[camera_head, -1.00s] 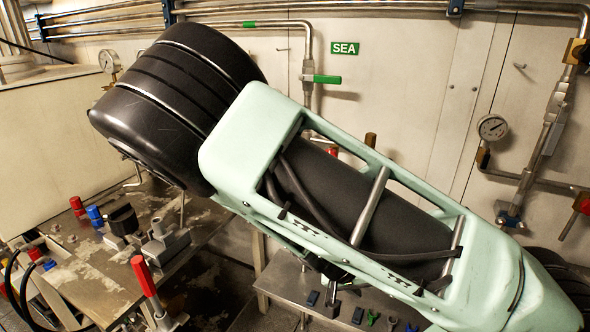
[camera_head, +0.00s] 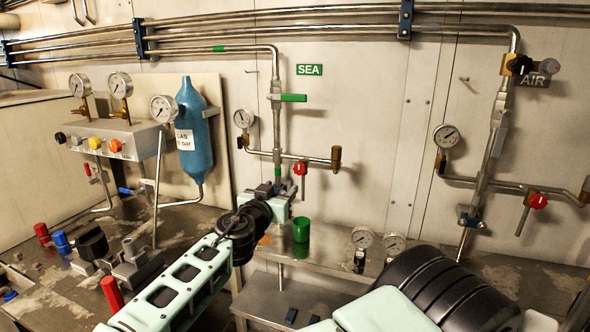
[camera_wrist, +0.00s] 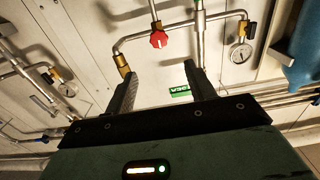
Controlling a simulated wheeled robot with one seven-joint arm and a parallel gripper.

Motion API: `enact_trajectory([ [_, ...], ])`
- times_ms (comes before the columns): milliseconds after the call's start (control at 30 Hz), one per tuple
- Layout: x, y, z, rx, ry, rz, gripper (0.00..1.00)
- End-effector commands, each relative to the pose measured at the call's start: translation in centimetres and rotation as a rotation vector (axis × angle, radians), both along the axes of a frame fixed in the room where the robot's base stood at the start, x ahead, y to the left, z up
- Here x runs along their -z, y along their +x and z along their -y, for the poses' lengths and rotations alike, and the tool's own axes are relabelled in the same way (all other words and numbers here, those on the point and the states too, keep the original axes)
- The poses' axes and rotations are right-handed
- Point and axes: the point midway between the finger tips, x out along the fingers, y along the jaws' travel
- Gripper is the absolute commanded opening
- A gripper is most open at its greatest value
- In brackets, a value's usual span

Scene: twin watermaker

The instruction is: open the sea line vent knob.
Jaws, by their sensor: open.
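The SEA sign (camera_head: 309,70) is on the wall beside a vertical pipe with a green lever (camera_head: 293,98). Below, a side branch carries a red knob (camera_head: 300,168), a brass fitting (camera_head: 336,158) and a gauge (camera_head: 243,118). My gripper (camera_head: 268,188) is low in front of this pipe, left of and below the red knob. In the wrist view, which is upside down, the red knob (camera_wrist: 159,39) shows beyond my two spread fingers (camera_wrist: 163,82), between them in the picture and apart from them. The fingers hold nothing.
A similar AIR line has its own red knob (camera_head: 538,201) at right. A blue gas bottle (camera_head: 194,135) and gauge panel (camera_head: 110,138) stand left. A green cup (camera_head: 301,230) and loose gauges (camera_head: 362,238) are on the bench below.

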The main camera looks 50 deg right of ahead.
Motion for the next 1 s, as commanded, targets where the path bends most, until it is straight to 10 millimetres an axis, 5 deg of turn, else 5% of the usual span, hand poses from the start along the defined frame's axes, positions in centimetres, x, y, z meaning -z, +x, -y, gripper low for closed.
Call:
enact_trajectory([
  [600,-0.2,4.5,11.3,0.003,0.000,-0.004,0.55],
  [1000,0.1,5.4,13.1,0.001,0.001,-0.003,0.55],
])
